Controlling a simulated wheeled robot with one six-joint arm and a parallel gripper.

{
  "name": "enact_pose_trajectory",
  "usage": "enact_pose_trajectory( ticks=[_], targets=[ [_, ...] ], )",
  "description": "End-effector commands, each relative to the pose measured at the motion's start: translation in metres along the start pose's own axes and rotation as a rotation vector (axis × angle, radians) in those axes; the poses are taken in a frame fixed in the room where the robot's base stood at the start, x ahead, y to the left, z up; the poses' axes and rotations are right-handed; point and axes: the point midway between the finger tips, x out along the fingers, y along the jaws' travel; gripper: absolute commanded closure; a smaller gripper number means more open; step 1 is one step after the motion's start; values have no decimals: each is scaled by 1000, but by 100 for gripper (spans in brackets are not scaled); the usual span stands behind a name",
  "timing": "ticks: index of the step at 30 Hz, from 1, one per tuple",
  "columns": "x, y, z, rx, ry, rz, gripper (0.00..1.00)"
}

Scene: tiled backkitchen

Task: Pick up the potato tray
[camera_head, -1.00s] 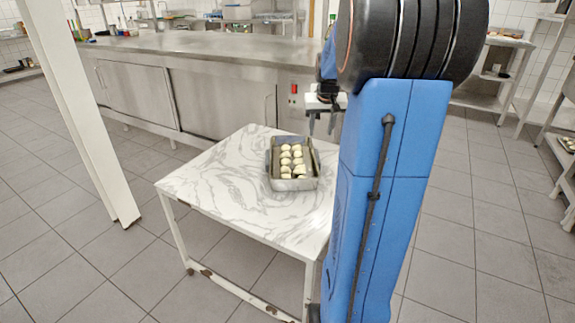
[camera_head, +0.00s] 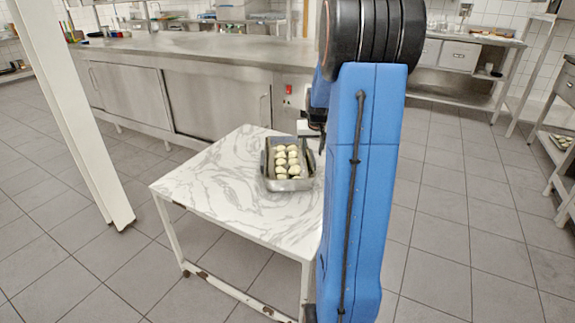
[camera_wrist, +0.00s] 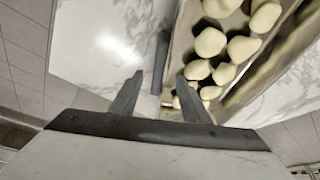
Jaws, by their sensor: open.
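The potato tray (camera_head: 290,184) is a metal pan with several peeled potatoes (camera_head: 287,160) in it. It sits on the marble-topped table. In the wrist view, the tray (camera_wrist: 181,38) and potatoes (camera_wrist: 212,42) are at the upper right. A dark handle-like bar (camera_wrist: 161,62) runs along the tray's near side. My gripper (camera_wrist: 158,82) is open; in the picture, the bar's lower part lies between its two fingers. I cannot tell whether they touch it. In the head view, my gripper is at the tray's right side, its fingers mostly hidden by my blue arm.
The white marble-patterned table (camera_head: 215,190) is otherwise clear to the left of the tray. A long steel counter (camera_head: 200,50) stands behind it. A white post (camera_head: 75,110) rises at the left. Steel shelving (camera_head: 470,70) stands at the back right. The tiled floor is open around the table.

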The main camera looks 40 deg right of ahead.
Motion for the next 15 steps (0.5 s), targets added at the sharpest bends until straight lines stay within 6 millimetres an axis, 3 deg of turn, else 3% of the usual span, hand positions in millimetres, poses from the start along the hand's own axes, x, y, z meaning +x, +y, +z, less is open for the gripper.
enact_pose_trajectory(
  ticks=[6,15],
  targets=[
    [30,0,1,0,-3,0,58],
    [33,0,0,0,0,0,58]
  ],
)
